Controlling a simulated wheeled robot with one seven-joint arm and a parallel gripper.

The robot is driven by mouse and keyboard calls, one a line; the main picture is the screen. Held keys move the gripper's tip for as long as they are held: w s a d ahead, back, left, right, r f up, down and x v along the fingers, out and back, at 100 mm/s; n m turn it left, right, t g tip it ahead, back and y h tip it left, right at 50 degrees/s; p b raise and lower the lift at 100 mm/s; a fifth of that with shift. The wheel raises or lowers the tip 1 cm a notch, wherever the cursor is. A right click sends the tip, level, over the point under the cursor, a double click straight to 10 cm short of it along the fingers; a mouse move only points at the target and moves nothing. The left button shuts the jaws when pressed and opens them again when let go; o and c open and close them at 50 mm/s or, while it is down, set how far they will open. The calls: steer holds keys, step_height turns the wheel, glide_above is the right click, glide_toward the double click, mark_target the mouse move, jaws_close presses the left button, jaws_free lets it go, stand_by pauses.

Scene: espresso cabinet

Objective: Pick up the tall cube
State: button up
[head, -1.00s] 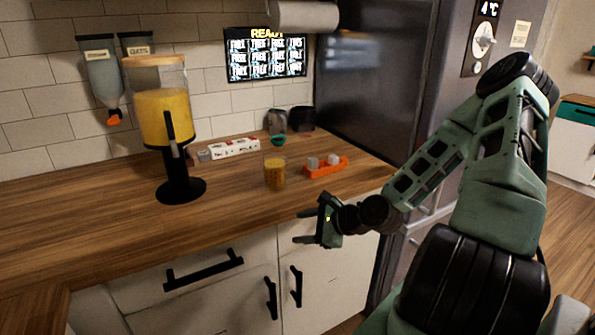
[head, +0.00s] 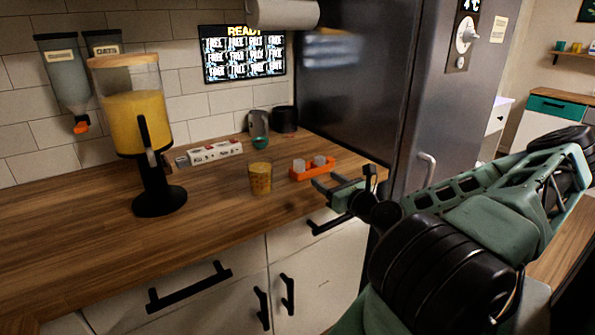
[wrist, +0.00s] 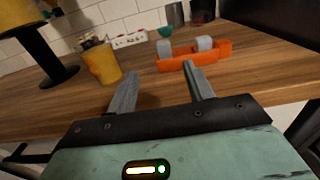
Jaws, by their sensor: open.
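Two pale grey cubes sit in an orange tray (head: 312,172) on the wooden counter. In the wrist view one cube (wrist: 164,48) is at the tray's left and the other (wrist: 204,43) is towards its right. I cannot tell for certain which is the tall cube. My gripper (head: 322,182) is open and empty, near the counter's front edge beside the tray. In the wrist view its two fingers (wrist: 159,72) point towards the tray, with a gap of counter between them and it. The fingers touch neither cube.
A glass of orange drink (head: 260,178) stands left of the tray. A juice dispenser (head: 140,122) stands further left. A white power strip (head: 215,152), a teal bowl (head: 260,143) and dark canisters (head: 284,119) are at the back. The fridge (head: 350,85) stands at the right.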

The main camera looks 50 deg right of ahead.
glide_toward(296, 161)
steer(key=x, duration=0.5)
steer(key=shift+w+d+f+p, duration=0.1)
steer(key=shift+w+d+p, duration=0.05)
steer(key=shift+d+p, duration=0.2)
steer(key=shift+d+f+p+x, duration=0.15)
steer(key=shift+p+x, duration=0.1)
steer(key=shift+x, duration=0.8)
steer(key=shift+d+f+p+x, duration=0.1)
steer(key=shift+p+x, duration=0.15)
steer(key=shift+x, duration=0.75)
steer(key=shift+d+f+p+x, duration=0.15)
steer(key=shift+p+x, duration=0.1)
steer(key=shift+x, duration=0.8)
steer(key=shift+a, duration=0.1)
steer(key=c, duration=1.1)
